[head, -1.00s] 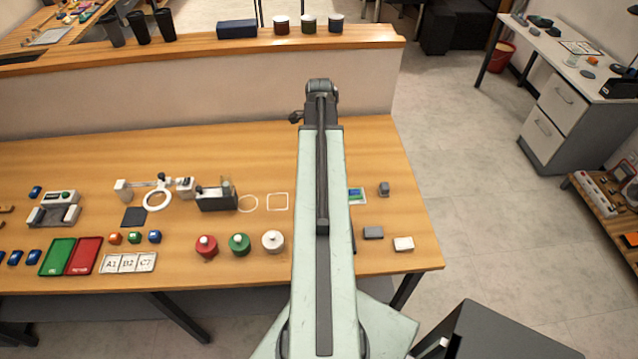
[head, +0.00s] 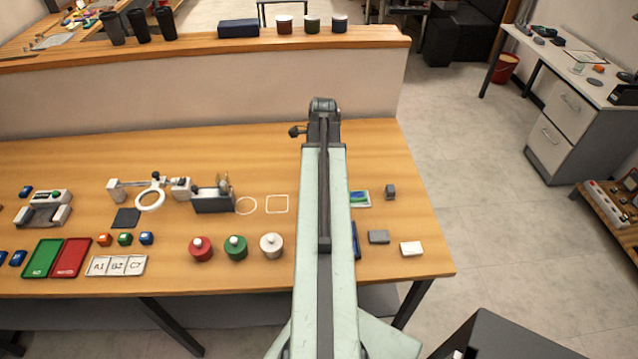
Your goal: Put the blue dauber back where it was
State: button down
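I cannot single out the blue dauber with certainty. Round knobbed pots in red (head: 201,249), green (head: 236,248) and white (head: 271,246) stand at the table's front middle. My arm reaches forward over the table; my gripper is hidden, so I cannot see whether it holds anything.
A white circle outline (head: 246,206) and a square outline (head: 277,204) are marked on the table (head: 90,150). A magnifier stand (head: 150,200) and a dark holder (head: 214,203) stand left of them. Grey (head: 378,237) and white (head: 411,249) blocks lie to the right.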

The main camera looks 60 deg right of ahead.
jog(key=shift+f, duration=0.75)
jog(key=shift+r, duration=0.25)
jog(key=shift+f, duration=0.1)
jog(key=c, duration=1.7)
grip_release()
jog(key=shift+f, duration=0.1)
jog(key=o, duration=0.4)
jog(key=r+p, duration=1.2)
jog(key=shift+s+d+r, duration=0.2)
jog(key=shift+s+r, duration=0.05)
jog(key=shift+s, duration=0.05)
